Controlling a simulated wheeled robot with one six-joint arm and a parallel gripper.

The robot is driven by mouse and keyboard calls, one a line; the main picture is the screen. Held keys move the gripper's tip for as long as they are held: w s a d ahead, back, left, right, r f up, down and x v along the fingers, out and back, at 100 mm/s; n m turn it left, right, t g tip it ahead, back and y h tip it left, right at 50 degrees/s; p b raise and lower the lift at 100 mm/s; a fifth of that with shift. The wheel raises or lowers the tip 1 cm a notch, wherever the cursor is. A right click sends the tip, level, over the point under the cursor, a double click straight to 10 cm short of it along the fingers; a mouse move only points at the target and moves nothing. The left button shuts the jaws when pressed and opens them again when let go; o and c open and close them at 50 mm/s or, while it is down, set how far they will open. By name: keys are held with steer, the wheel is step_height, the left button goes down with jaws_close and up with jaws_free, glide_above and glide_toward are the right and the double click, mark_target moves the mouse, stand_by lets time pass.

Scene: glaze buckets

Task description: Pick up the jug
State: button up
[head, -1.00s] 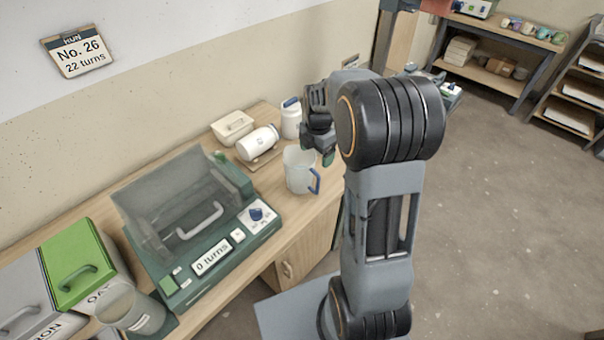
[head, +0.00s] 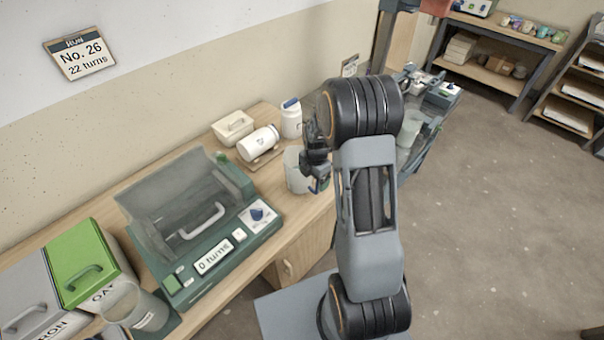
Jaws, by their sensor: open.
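The jug (head: 295,168) is a clear, pale vessel with a blue handle. It stands upright near the right end of the wooden bench. My gripper (head: 318,182) is open at the jug's right side, by the handle, and covers most of the handle. I cannot tell whether the fingers are around the handle or touching it.
A white jar on its side (head: 258,142), an upright white jar (head: 291,118) and a white lidded tub (head: 232,127) stand behind the jug. Bins (head: 85,262) and a clear container (head: 143,312) stand farther left.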

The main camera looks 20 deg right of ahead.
steer(key=shift+f, duration=0.1)
steer(key=c, duration=1.4)
